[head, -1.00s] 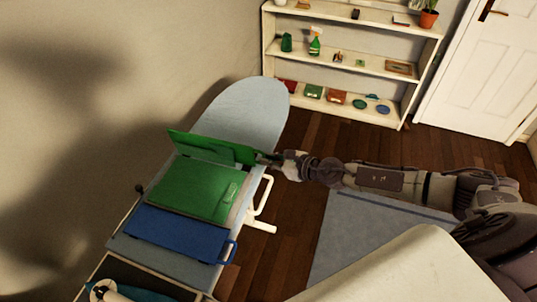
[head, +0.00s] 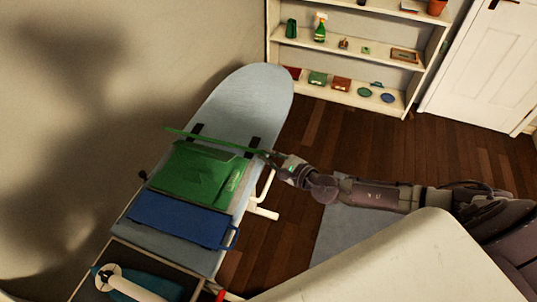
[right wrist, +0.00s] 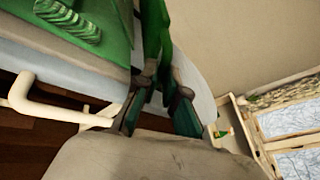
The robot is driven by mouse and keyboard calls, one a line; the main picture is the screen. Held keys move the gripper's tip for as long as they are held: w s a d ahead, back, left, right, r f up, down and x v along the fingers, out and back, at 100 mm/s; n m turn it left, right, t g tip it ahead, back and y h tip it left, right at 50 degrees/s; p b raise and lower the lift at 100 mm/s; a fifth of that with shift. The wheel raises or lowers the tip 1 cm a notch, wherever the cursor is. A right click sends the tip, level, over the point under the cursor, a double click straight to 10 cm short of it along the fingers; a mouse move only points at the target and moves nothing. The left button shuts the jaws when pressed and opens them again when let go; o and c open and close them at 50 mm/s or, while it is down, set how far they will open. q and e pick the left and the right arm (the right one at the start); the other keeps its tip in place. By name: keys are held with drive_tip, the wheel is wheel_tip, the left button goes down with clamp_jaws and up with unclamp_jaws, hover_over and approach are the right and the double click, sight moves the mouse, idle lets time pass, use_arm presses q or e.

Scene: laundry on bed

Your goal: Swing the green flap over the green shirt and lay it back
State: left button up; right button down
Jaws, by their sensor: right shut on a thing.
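The green flap (head: 205,139) stands edge-on in the head view, a thin green line at the far side of the green shirt. The green shirt (head: 190,172) lies folded on the green part of the board, just nearer than the flap; some of it shows in the right wrist view (right wrist: 75,20). My right gripper (head: 264,155) is shut on the flap's right end. In the right wrist view, the flap (right wrist: 154,30) runs up from between its fingers (right wrist: 160,84). My left gripper is not in view.
The ironing board (head: 250,92) is bare beyond the flap. A blue panel (head: 180,218) lies nearer than the shirt. A teal and white iron (head: 130,285) rests at the near end. White tubing (head: 264,200) sticks out at the right. Shelves (head: 345,55) stand behind.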

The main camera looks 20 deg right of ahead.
drive_tip(key=c, duration=1.3)
unclamp_jaws()
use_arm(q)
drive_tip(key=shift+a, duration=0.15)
use_arm(e)
drive_tip(key=shift+o, duration=0.3)
drive_tip(key=v, duration=1.2)
